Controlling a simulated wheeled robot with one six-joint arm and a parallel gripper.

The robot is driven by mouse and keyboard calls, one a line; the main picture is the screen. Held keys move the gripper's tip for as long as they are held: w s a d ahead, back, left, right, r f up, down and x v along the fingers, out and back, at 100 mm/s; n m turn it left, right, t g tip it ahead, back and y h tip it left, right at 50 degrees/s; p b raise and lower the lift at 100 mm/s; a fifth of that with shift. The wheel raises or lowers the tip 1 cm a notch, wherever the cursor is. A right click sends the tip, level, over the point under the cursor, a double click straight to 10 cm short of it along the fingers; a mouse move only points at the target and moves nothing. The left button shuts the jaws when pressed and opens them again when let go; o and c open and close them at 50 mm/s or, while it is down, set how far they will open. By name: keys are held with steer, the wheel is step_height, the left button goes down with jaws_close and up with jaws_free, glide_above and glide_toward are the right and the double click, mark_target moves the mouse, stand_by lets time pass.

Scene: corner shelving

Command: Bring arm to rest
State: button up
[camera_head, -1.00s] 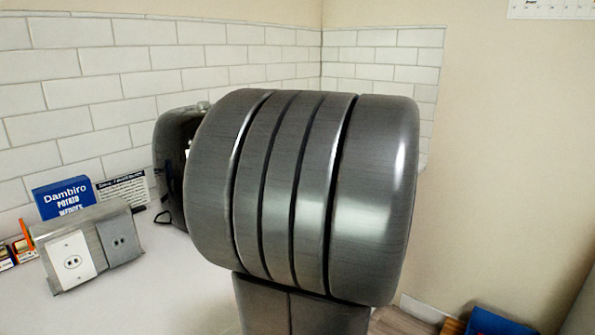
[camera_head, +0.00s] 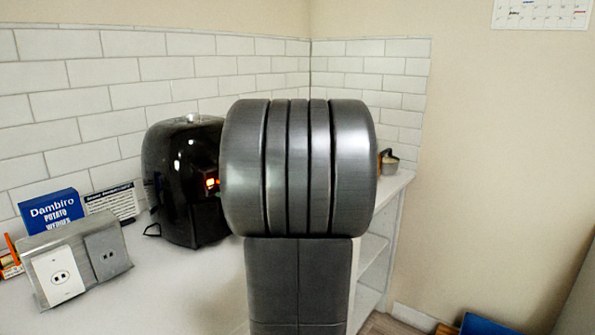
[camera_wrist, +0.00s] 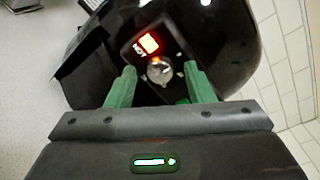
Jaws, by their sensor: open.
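My gripper (camera_wrist: 162,85) shows in the wrist view with its two green fingers apart and nothing between them. Beyond the fingertips is a black rounded appliance (camera_wrist: 230,40) with a lit orange display and a round knob. I cannot tell whether the fingers touch it. In the head view my grey arm stands in the middle and hides part of the counter. The gripper is not visible there. The same black appliance (camera_head: 172,170) stands on the counter just left of my arm.
A white counter (camera_head: 170,285) runs along the tiled wall. A metal outlet box (camera_head: 75,260), a blue Dambiro box (camera_head: 52,212) and a dark sign (camera_head: 112,203) are at the left. A small pot (camera_head: 389,161) sits right of my arm. Open shelves (camera_head: 372,260) are below it.

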steer(key=shift+d, duration=0.1)
steer(key=f+v, duration=0.1)
steer(key=v, duration=1.2)
steer(key=w+a+m+y+p, duration=0.1)
steer(key=w+a+m+p, duration=0.4)
steer(key=m+p, duration=0.6)
steer(key=a+p, duration=0.2)
steer(key=p, duration=0.4)
steer(key=shift+w+a+m+p, duration=0.4)
stand_by(1.0)
steer(key=shift+s+r, duration=0.1)
steer(key=shift+s, duration=0.05)
